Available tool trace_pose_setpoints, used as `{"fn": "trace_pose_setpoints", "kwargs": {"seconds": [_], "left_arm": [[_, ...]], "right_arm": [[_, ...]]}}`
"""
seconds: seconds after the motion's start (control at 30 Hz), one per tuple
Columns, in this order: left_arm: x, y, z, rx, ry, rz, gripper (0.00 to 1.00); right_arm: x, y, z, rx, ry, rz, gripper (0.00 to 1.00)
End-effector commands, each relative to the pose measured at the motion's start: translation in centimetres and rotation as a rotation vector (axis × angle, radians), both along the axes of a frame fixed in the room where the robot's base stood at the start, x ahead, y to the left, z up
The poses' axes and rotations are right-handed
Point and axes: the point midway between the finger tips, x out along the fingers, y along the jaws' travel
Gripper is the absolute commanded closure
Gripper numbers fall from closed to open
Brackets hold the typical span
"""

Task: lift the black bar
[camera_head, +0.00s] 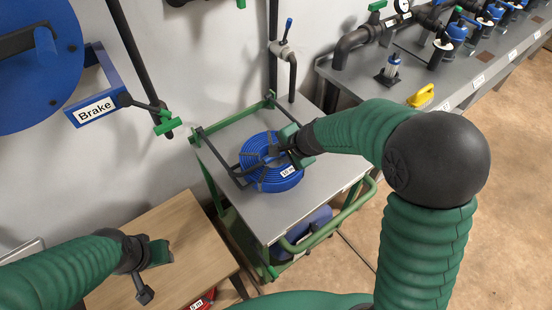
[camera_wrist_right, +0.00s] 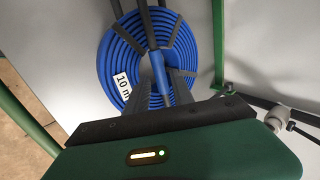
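A thin black bar (camera_head: 220,160) runs along the left side of the cart top and joins a dark crosspiece over the blue hose coil (camera_head: 286,181). The coil, labelled 10 m, lies flat on the cart. It also shows in the right wrist view (camera_wrist_right: 110,65), with dark bars crossing it. My right gripper (camera_head: 276,151) is over the coil's middle. Its fingers (camera_wrist_right: 160,90) look apart, with blue hose visible between them; whether they touch the bar is unclear. My left gripper (camera_head: 158,271) is open and empty above the wooden table.
The grey cart top (camera_head: 330,178) has a green frame and handle (camera_head: 335,225). The wooden table (camera_head: 195,245) stands at lower left. A blue reel (camera_head: 35,60) and Brake bracket (camera_head: 95,108) are on the left wall. A pipe bench (camera_head: 455,92) stands at upper right.

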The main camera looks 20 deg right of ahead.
Motion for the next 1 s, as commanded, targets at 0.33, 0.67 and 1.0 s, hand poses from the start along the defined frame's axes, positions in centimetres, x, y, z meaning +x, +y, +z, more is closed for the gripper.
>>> {"fn": "trace_pose_setpoints", "kwargs": {"seconds": [0.33, 0.67, 1.0], "left_arm": [[0.0, 0.0, -1.2, 0.0, 0.0, -0.001, 0.64], [0.0, 0.0, -1.1, 0.0, 0.0, 0.0, 0.64], [0.0, 0.0, -1.1, 0.0, 0.0, -0.001, 0.64]], "right_arm": [[2.0, 1.0, -3.1, -0.002, 0.0, 0.0, 0.71], [2.0, 0.8, -3.0, -0.001, 0.0, 0.0, 0.91], [2.0, 0.6, -3.0, -0.005, -0.002, -0.003, 1.0]]}}
